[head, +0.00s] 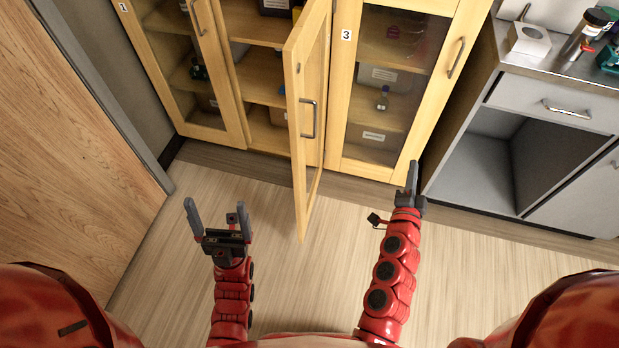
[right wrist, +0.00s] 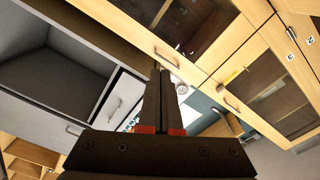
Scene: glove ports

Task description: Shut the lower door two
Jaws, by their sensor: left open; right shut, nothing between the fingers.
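The lower door two (head: 306,120), a wooden frame with a glass pane and a metal handle, stands swung well out from the cabinet. Its hinge side is next to door 3, and its free edge points toward me. The shelves behind it are exposed on its left. My left gripper (head: 210,215) is open and empty over the floor, left of the door and apart from it. My right gripper (head: 413,175) is shut and empty, right of the door, near the lower right corner of door 3. The right wrist view also shows its closed fingers (right wrist: 161,98).
Door 1 (head: 215,90) and door 3 (head: 395,85) are shut. A grey bench unit (head: 545,100) with an open bay stands at the right. A large wooden panel (head: 60,150) is at the left. The floor (head: 270,270) in front of the cabinet is clear.

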